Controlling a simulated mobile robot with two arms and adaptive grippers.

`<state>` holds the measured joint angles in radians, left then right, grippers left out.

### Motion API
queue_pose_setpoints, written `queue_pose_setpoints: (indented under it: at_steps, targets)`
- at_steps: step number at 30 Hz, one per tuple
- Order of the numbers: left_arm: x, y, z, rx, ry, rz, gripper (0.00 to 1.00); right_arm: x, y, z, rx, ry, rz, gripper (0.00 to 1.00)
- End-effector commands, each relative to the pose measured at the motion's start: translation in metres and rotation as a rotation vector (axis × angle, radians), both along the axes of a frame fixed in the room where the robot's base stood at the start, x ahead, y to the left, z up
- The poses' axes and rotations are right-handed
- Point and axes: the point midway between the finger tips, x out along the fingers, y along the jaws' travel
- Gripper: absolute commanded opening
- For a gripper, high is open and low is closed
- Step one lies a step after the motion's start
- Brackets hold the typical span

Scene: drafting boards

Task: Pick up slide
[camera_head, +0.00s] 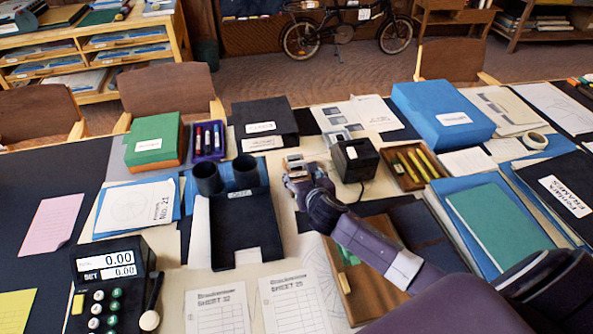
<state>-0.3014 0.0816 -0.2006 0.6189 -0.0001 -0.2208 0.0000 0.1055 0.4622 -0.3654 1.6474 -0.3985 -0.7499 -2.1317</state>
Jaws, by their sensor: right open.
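My right gripper (294,164) is over the middle of the table, with its arm reaching in from the lower right. It is open, just right of the dark twin-cup holder and left of a small black box (354,158). I cannot clearly make out a slide; anything small under or between the fingers is hidden or too small to tell. My left gripper is not in view.
A black tray with two cups (230,178) stands left of the gripper. A wooden tray of yellow markers (410,166), a blue box (441,115) and a teal book (499,227) lie to the right. A calculator (108,290) and printed sheets (217,312) are in front.

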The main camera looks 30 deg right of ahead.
Motion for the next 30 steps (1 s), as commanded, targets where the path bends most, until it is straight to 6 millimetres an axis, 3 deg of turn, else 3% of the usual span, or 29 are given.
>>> queue_pose_setpoints:
  at_steps: [18, 28, 30]
  targets:
    - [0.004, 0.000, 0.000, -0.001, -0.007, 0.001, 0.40, 0.051, -0.010, -0.021, 0.001, 0.000, 0.000, 0.59]
    - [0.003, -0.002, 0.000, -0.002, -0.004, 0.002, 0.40, 0.054, -0.011, -0.023, 0.000, 0.000, 0.001, 0.59]
    - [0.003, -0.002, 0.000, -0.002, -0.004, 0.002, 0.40, 0.054, -0.011, -0.023, 0.000, 0.000, 0.001, 0.52]
